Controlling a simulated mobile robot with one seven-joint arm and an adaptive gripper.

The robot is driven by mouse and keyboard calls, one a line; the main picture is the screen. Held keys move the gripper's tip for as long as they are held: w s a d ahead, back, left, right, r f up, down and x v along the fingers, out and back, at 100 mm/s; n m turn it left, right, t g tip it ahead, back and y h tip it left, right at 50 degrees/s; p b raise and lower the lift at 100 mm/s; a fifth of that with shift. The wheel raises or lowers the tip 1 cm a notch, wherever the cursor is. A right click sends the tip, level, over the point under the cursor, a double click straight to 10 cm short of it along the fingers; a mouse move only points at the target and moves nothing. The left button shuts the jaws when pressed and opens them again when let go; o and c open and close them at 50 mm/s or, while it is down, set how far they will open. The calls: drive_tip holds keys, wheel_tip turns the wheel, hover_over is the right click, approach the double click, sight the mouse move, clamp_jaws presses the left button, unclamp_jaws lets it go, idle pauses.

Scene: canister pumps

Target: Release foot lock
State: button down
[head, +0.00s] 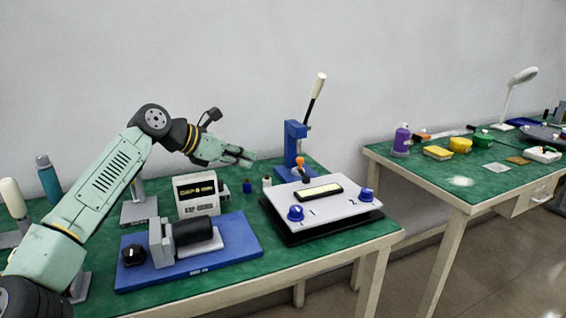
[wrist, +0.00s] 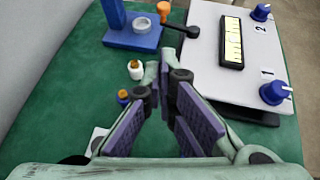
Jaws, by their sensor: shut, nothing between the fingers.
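My gripper (head: 246,159) is shut and empty, held above the green bench behind the grey plate. In the wrist view the fingers (wrist: 165,78) point towards the blue press. The press (head: 294,140) stands upright at the back right of the bench, with a raised cream-handled lever (head: 317,90). At its foot is an orange knob (wrist: 164,9) beside a short black lever (wrist: 182,29) that reaches towards the grey plate. The knob also shows in the head view (head: 299,161). The fingertips are apart from both. No part is marked as a foot lock.
A grey plate (head: 335,206) with blue knobs and a lit display lies right of the gripper. Two small bottles (wrist: 135,69) stand close to the fingers. A cream box (head: 197,190) and a blue-based clamp device (head: 235,257) stand nearer. A second bench (head: 400,170) is at right.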

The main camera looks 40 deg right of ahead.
drive_tip(key=shift+s, duration=0.1)
drive_tip(key=p, duration=0.2)
approach(300, 165)
drive_tip(key=f, duration=0.2)
drive_tip(key=w+f, duration=0.1)
drive_tip(key=shift+w+d+f, duration=0.1)
drive_tip(key=shift+d+f, duration=0.25)
drive_tip(key=d, duration=0.2)
drive_tip(key=shift+d, duration=0.3)
drive_tip(key=shift+d+f+p, duration=0.1)
drive_tip(key=shift+d+p, duration=0.2)
drive_tip(key=shift+d, duration=0.35)
